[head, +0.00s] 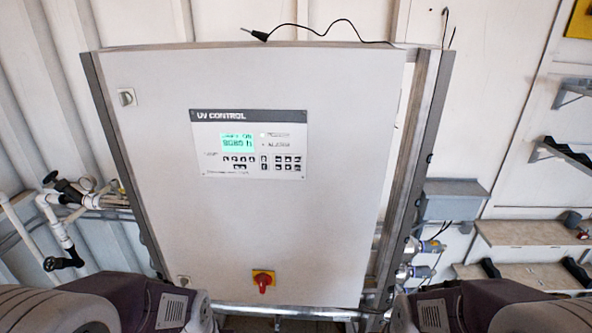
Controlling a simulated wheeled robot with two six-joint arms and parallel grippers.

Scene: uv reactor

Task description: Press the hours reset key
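The UV control panel (249,145) is a light plate with a dark title strip on the front of a grey cabinet (190,215). It has a lit green display (238,143) whose text looks upside down. Below the display are several small dark keys (240,159), with another group of keys (288,163) to the right. The key labels are too small to read, so I cannot tell which one is the hours reset key. Parts of my two arms show at the bottom left and bottom right corners. Neither gripper is in view.
A red rotary switch (264,282) on a yellow plate sits low on the cabinet door. Pipes with valves (62,225) stand to the left. A grey box (453,200) and shelves (530,233) are on the right. A black cable (320,33) lies on the cabinet top. The space before the panel looks clear.

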